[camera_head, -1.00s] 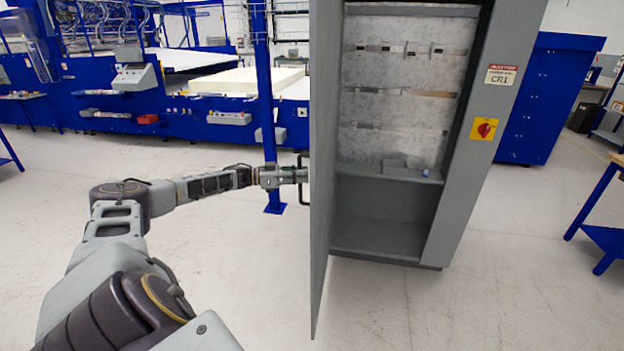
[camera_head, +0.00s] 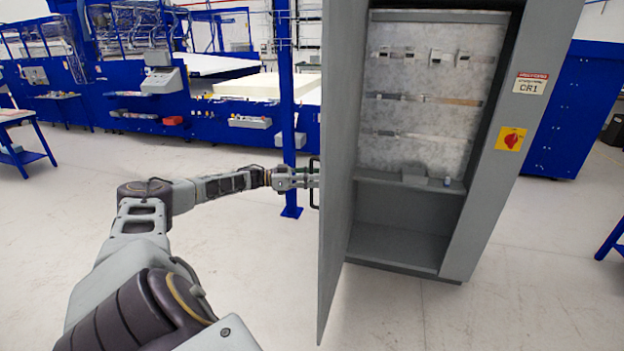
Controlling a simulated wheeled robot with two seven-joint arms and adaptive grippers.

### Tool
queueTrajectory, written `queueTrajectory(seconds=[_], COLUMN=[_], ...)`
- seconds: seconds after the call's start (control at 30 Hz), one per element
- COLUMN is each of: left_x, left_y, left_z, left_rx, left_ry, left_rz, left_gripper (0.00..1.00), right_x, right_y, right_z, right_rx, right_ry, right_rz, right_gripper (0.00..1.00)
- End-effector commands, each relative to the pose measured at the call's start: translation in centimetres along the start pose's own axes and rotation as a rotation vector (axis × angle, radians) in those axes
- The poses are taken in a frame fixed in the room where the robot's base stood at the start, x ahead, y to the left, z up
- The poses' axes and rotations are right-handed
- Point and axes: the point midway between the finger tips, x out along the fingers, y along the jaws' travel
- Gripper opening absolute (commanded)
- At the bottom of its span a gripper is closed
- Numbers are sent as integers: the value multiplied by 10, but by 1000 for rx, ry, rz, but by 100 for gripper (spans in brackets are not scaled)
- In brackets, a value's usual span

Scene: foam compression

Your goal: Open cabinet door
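The grey cabinet (camera_head: 487,190) stands right of centre with its inside in view. Its grey door (camera_head: 340,150) stands wide open, hinged on the cabinet's left side and swung out towards me, seen nearly edge-on. A dark bar handle (camera_head: 313,192) sticks out from the door's left face. My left gripper (camera_head: 308,179) reaches from the left with its fingers at the handle and appears shut on it; the fingertips are small and partly merge with the handle. My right gripper is not in view.
Inside the cabinet are rails with small parts and a shelf (camera_head: 410,181). A red and yellow switch (camera_head: 510,139) is on its front. A blue post (camera_head: 286,110) stands behind my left gripper. Blue machinery fills the back left. The pale floor (camera_head: 240,260) is clear around the door.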

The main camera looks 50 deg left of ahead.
Motion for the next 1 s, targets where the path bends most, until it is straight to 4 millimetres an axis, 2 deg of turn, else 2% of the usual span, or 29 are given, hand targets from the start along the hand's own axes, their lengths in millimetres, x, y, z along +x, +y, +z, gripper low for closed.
queueTrajectory(seconds=[0.47, 0.67, 1.0], left_x=[-6, -21, -62], left_y=[0, 0, 0], left_z=[1, 1, 2], left_rx=[0, 0, 0], left_ry=[-1, -3, -4], left_rz=[-1, -1, -1], left_gripper=[35, 35, 35], right_x=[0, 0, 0], right_y=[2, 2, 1], right_z=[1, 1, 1], right_rx=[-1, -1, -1], right_ry=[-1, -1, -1], right_rz=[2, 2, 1], right_gripper=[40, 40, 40])
